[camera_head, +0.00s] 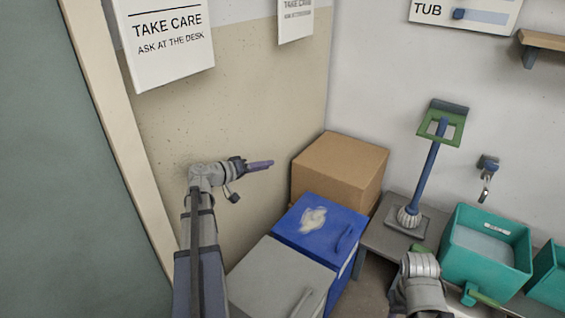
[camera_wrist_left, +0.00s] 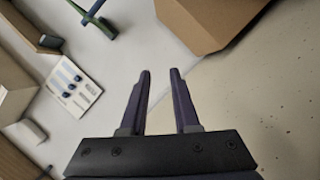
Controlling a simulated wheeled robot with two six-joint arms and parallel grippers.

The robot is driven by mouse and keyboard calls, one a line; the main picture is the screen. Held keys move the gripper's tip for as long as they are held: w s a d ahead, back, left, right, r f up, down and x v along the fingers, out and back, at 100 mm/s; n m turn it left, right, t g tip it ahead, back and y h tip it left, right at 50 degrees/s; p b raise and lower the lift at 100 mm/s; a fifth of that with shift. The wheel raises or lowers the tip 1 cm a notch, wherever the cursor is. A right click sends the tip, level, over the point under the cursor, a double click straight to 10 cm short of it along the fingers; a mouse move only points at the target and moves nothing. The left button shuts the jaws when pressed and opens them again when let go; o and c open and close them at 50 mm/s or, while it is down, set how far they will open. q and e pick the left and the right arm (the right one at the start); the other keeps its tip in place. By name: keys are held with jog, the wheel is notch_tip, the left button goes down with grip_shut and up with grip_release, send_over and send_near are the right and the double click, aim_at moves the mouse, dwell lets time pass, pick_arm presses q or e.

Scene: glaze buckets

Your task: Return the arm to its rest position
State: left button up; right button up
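My left gripper (camera_head: 270,164) is at the end of the left arm, in front of the beige wall and left of the cardboard box (camera_head: 335,170). In the left wrist view its two purple fingers (camera_wrist_left: 160,72) stand apart with nothing between them. My right arm shows only in part at the bottom right of the head view, close to the teal tub (camera_head: 463,268). Its fingers cannot be made out there.
A blue bin (camera_head: 300,238) with a pale patch on its lid and a grey bin (camera_head: 265,285) stand below the left gripper. A blue-posted stand (camera_head: 428,178) with a green head is on a grey bench (camera_head: 385,238). Another teal tub (camera_head: 550,283) is at the right edge.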

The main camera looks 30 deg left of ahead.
pick_arm(q)
jog(key=s+d+f+m+g, duration=0.1)
jog(key=d+f+m+g, duration=0.2)
jog(key=d, duration=0.6)
jog(key=s+d+f+g+h, duration=0.1)
jog(key=s+d+f+g, duration=0.2)
jog(key=d, duration=0.6)
jog(key=d+f+m+g, duration=0.25)
jog(key=d+f, duration=0.25)
jog(key=d, duration=0.5)
jog(key=s+d+f+m+g+y, duration=0.2)
jog(key=s+d+f+g+y, duration=0.15)
jog(key=s+d, duration=0.35)
jog(key=s+d+f+m+g+y, duration=0.2)
jog(key=s+d+y, duration=0.25)
jog(key=s, duration=0.45)
notch_tip(320, 180, up, 31)
jog(key=p, duration=3)
jog(key=shift+s+d+p, duration=0.15)
jog(key=shift+d+p, duration=0.15)
jog(key=shift+p, duration=0.1)
pick_arm(e)
notch_tip(320, 180, up, 31)
jog(key=shift+f, duration=0.15)
jog(key=shift+s, duration=0.1)
